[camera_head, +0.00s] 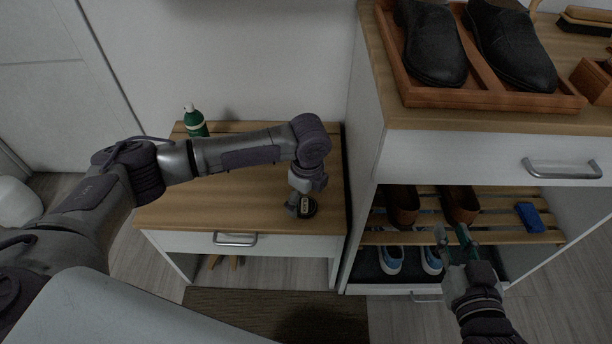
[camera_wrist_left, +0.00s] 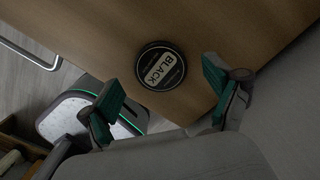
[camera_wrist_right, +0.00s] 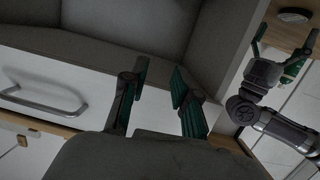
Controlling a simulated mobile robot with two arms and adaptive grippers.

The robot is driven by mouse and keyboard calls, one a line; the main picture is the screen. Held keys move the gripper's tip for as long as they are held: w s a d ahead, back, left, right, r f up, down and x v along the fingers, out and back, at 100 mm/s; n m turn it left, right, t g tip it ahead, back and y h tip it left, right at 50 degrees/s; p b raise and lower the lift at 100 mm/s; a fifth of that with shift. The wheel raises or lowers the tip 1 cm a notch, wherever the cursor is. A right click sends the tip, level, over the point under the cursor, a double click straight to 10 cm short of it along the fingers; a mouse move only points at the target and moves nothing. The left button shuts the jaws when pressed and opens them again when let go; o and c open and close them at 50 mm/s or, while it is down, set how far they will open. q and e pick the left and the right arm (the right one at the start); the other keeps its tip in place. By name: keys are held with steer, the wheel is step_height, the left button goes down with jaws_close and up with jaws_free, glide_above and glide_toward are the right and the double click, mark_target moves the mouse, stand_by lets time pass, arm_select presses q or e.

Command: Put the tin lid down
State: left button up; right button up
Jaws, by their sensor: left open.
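The black round tin lid (camera_head: 308,208), with a pale "BLACK" label, rests label up on the wooden top of the low bench (camera_head: 240,196), near its front right corner. In the left wrist view the lid (camera_wrist_left: 160,68) lies flat on the wood, beyond the spread fingertips. Whether a tin is under it I cannot tell. My left gripper (camera_head: 298,203) is just above and beside the lid, open, with nothing between its fingers (camera_wrist_left: 166,88). My right gripper (camera_head: 455,238) is open and empty in front of the shelf unit; its fingers (camera_wrist_right: 155,88) are apart.
A green bottle (camera_head: 195,122) stands at the bench's back left. Right of the bench, a taller cabinet (camera_head: 450,150) carries black shoes (camera_head: 432,45) in a wooden tray. Brown shoes, a blue item (camera_head: 530,217) and blue sneakers (camera_head: 391,262) sit on its lower shelves. The bench's middle is clear.

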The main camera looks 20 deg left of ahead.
mark_target(305, 206)
arm_select(q)
step_height(305, 206, up, 5)
steer(key=shift+d+f+p, duration=0.1)
steer(key=shift+p, duration=0.75)
step_height(305, 206, up, 6)
steer(key=p, duration=0.2)
steer(key=s+d+f+n+t+h, duration=0.1)
steer(key=s+d+f+n+h, duration=0.2)
steer(key=s+d, duration=0.3)
steer(key=s+d+f+n+t+h, duration=0.1)
steer(key=s+d+f+n+h, duration=0.1)
steer(key=s+d+f+n, duration=0.25)
steer(key=s+a+n+t+y, duration=0.2)
steer(key=s+a+n+y, duration=0.2)
steer(key=s+a+n, duration=0.8)
steer(key=a, duration=0.3)
steer(key=shift+s+a+r+t, duration=0.15)
steer(key=shift+s+a+t, duration=0.15)
steer(key=shift+a, duration=0.1)
arm_select(e)
steer(key=s+d+f+g+h, duration=0.2)
steer(key=s+d+f+g, duration=0.3)
steer(key=s+f+g, duration=0.5)
steer(key=s, duration=0.3)
steer(key=shift+f+m+h, duration=0.3)
steer(key=shift+f+h, duration=0.05)
steer(key=shift+h, duration=0.05)
arm_select(q)
steer(key=shift+n, duration=0.25)
